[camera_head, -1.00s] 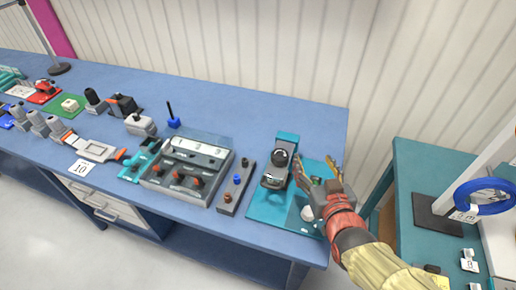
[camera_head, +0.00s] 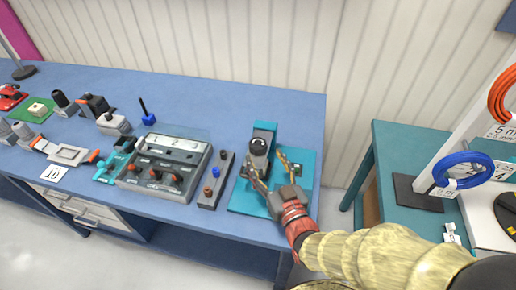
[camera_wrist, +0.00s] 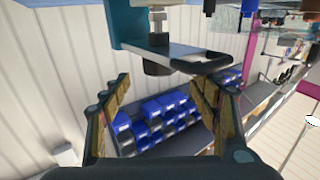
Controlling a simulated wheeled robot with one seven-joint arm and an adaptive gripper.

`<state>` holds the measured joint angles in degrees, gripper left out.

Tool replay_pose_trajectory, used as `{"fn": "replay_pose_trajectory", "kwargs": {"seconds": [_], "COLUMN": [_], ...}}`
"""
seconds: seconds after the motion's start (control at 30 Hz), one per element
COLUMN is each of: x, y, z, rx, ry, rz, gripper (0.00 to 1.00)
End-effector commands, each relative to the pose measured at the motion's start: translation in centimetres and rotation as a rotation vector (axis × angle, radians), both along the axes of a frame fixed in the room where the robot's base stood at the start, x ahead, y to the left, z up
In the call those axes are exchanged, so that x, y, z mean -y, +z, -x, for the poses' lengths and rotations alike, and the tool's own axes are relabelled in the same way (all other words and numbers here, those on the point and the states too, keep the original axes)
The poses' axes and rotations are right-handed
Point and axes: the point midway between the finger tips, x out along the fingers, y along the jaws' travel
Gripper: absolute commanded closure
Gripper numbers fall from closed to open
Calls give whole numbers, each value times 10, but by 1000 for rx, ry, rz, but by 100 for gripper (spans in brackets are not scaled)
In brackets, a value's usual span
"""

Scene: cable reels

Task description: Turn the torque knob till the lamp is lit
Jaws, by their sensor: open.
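The torque device (camera_head: 266,130) is a teal upright with a dark round knob (camera_head: 258,144) on its front, standing on a teal base plate (camera_head: 243,199). In the wrist view, a dark cylinder (camera_wrist: 157,66), seemingly the knob, shows at the top centre, beyond the gap between my fingers. My gripper (camera_head: 264,160) is open in front of the device, its fingers spread to either side of it. Contact is not visible.
A grey strip with several buttons (camera_head: 216,180) and a control panel with red-topped knobs (camera_head: 160,165) stand left of the device. The blue bench (camera_head: 225,105) is clear behind it.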

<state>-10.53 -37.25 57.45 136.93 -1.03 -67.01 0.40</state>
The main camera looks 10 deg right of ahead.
Motion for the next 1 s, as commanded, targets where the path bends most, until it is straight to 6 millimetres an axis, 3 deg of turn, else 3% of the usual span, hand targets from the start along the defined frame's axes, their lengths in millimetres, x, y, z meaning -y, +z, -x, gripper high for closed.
{"fn": "replay_pose_trajectory", "kwargs": {"seconds": [0.2, 0.4, 0.77, 1.0], "x": [-8, -12, -13, -13], "y": [1, 3, 4, 4], "z": [-40, -59, -64, -64], "rx": [2, 2, 2, 2], "ry": [0, 0, 0, 0], "rz": [0, 0, 0, 0], "gripper": [40, 40, 40, 53]}}
